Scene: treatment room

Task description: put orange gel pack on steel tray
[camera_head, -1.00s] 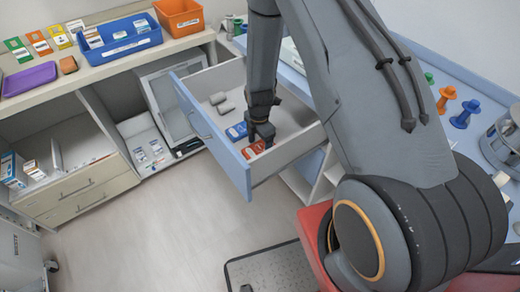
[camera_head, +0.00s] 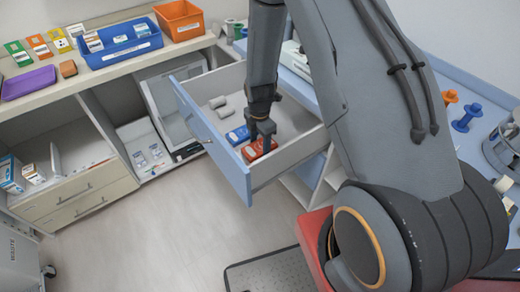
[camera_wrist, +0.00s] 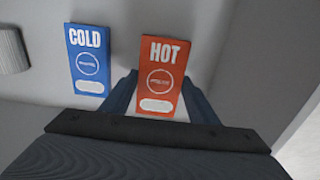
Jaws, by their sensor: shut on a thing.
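The orange-red gel pack, marked HOT (camera_wrist: 162,65), is held between the fingers of my gripper (camera_wrist: 160,98). In the head view the pack (camera_head: 259,149) is in the open drawer (camera_head: 218,147), near its front wall. My gripper (camera_head: 262,137) reaches down into the drawer from above and is shut on the pack. I cannot tell whether the pack still touches the drawer floor. I cannot make out a steel tray for certain in either view.
A blue COLD pack (camera_head: 238,135) lies just beside the held pack. Grey rolls (camera_head: 221,107) lie farther back in the drawer. A round metal vessel (camera_head: 504,150) and blue and orange pegs (camera_head: 466,117) stand on the right counter. A purple tray (camera_head: 29,83) is on the left counter.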

